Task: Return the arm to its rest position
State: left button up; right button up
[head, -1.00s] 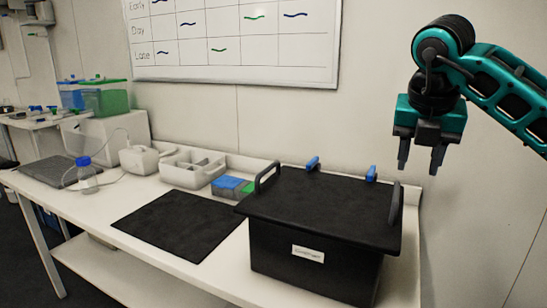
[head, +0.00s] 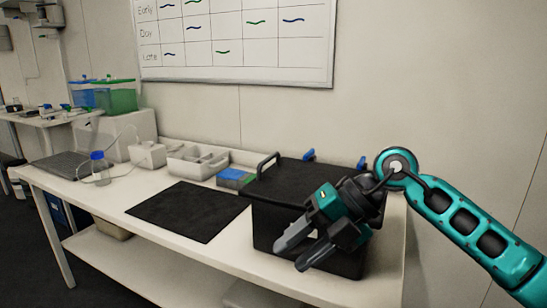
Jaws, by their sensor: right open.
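My right arm comes in from the right in the head view, teal and black. My right gripper (head: 296,254) is open and empty, with its two grey fingers pointing down and to the left. It shows in front of the black lidded box (head: 268,226) and covers much of its front and right side. I cannot tell whether the fingers touch the box. The box lid (head: 295,172) is on, with a dark handle at its left end and blue clips (head: 308,154) at the back. My left gripper is not in view.
The white bench (head: 120,192) carries a black mat (head: 189,211), a white caddy (head: 197,162), a blue-capped bottle (head: 99,168) and a blue rack (head: 232,177). A whiteboard (head: 235,45) hangs on the wall. Free floor lies at the lower left.

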jog(key=s+a+r+m+y, duration=0.1)
jog(key=s+a+m+y, duration=0.4)
jog(key=y, duration=0.5)
jog(key=w+d+f+m+t+h+p, duration=0.1)
jog(key=d+f+m+t+h, duration=0.5)
jog(key=m+t, duration=0.4)
jog(key=w+d+f+m+t+h, duration=0.2)
jog(key=d+f+m+t+h, duration=0.45)
jog(key=m, duration=0.65)
jog(key=s+d+f+m+g+h, duration=0.2)
jog(key=s+d+f+m, duration=0.1)
jog(key=s+f, duration=0.4)
jog(key=s+d+f+m+g+h, duration=0.2)
jog(key=s+f, duration=0.5)
jog(key=f, duration=0.5)
jog(key=shift+d+f+m+g+h, duration=0.15)
jog(key=shift+d+m+g+h, duration=0.2)
jog(key=shift+d+m+g, duration=0.25)
jog(key=shift+s, duration=0.1)
